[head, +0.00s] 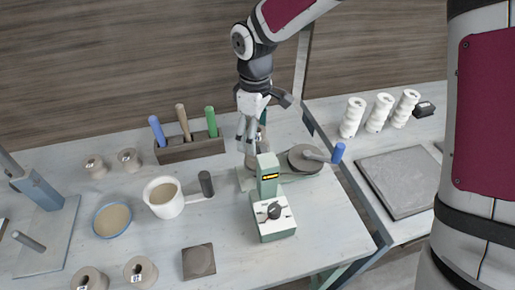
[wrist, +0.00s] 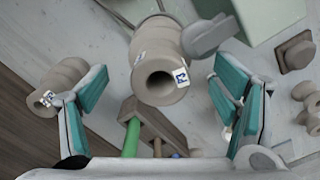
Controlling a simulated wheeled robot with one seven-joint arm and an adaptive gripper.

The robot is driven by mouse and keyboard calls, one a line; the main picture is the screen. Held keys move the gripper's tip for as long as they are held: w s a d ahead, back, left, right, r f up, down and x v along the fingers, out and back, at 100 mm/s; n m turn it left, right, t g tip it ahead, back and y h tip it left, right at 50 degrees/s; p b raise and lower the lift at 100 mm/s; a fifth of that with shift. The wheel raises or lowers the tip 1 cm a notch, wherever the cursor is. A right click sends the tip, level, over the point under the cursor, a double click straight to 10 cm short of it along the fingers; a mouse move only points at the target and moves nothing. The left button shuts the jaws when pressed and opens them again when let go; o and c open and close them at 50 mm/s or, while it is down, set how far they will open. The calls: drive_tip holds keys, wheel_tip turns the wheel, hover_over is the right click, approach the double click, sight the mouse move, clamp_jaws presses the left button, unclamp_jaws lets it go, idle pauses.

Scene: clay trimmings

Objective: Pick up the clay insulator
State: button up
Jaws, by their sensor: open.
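A beige clay insulator (wrist: 158,55) with a round hole in its end and a small white label shows in the middle of the wrist view. It lies between the spread teal-padded fingers of my gripper (wrist: 160,72), with gaps on both sides. A grey rounded part is close to its right side. A second beige ribbed insulator (wrist: 62,78), also labelled, is outside the left finger. In the head view my gripper (head: 248,143) points down behind the green-grey device (head: 268,175). The piece below it is largely hidden there.
A tool rack (head: 190,150) stands left of my gripper. A white mug (head: 163,197), blue-rimmed bowl (head: 112,219) and several beige spools (head: 129,158) are further left. White insulators (head: 379,112) stand on the side table.

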drive_tip(key=shift+s+d+f+p, duration=0.1)
drive_tip(key=shift+d+f+p, duration=0.1)
drive_tip(key=shift+f, duration=1.25)
drive_tip(key=shift+d+f+p, duration=0.1)
drive_tip(key=shift+f+p, duration=0.1)
drive_tip(key=shift+f, duration=1.25)
drive_tip(key=shift+a, duration=0.1)
drive_tip(key=c, duration=1.8)
wheel_tip(320, 180, up, 10)
drive_tip(key=shift+r+b, duration=0.1)
drive_tip(key=shift+b, duration=0.2)
